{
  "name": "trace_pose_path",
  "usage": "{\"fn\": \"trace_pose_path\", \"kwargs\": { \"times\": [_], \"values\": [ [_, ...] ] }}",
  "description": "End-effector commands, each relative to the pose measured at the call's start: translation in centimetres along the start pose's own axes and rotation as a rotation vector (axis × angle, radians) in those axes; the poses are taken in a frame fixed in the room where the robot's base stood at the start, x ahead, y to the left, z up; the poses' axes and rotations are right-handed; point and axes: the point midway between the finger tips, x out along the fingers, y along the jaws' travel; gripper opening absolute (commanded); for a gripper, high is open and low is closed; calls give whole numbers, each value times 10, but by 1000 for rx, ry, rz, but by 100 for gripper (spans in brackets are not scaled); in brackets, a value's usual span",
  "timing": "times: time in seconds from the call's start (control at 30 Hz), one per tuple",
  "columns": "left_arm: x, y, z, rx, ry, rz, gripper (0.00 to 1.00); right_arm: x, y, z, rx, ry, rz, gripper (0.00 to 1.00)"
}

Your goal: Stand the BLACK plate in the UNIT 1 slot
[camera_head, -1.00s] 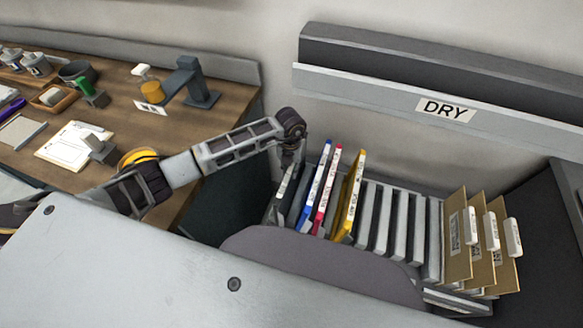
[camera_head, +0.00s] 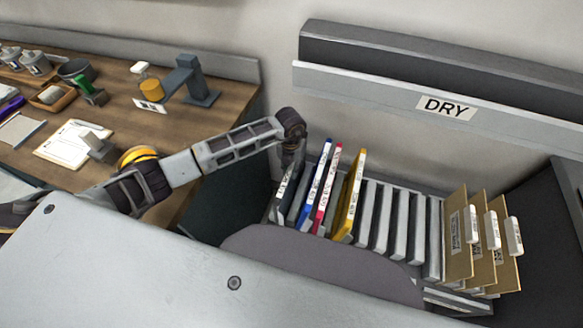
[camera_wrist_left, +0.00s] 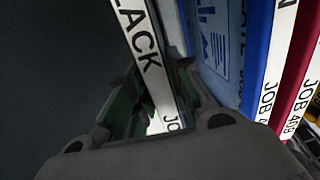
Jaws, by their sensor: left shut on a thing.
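The BLACK plate (camera_head: 284,188) has a white label edge. It stands nearly upright at the left end of the slotted rack (camera_head: 433,240), left of the blue plate (camera_head: 315,184). My left gripper (camera_head: 290,160) is above it, shut on its upper edge. In the left wrist view the label of the BLACK plate (camera_wrist_left: 141,52) runs down between the fingers (camera_wrist_left: 160,105), with the blue plate (camera_wrist_left: 258,50) close on the right. The plate's lower edge and the UNIT 1 marking are hidden, so I cannot tell how deep it sits. My right gripper is not in view.
Red (camera_head: 328,190) and yellow (camera_head: 350,195) plates stand right of the blue one. Several empty slots follow, then brown cards (camera_head: 459,240) with white tabs. The DRY rail (camera_head: 446,107) is behind. A wooden bench (camera_head: 110,110) with jars and tools is at left.

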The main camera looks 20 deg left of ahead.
Motion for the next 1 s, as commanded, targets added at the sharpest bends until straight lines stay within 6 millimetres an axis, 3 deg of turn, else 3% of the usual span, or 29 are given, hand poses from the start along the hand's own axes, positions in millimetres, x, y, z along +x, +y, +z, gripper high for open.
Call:
{"fn": "trace_pose_path", "kwargs": {
  "times": [0.43, 0.47, 0.63, 0.87, 1.0],
  "values": [
    [2, 0, 0, 0, 0, 0, 0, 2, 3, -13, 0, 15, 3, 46],
    [2, 0, 0, 0, 0, 0, 22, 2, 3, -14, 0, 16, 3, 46],
    [2, 0, 0, 0, 0, 0, 44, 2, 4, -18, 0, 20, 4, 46],
    [2, 0, 0, 0, 0, 0, 46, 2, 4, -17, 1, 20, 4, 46],
    [2, 0, 0, 0, 1, 0, 46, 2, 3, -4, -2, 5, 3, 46]
  ]
}}
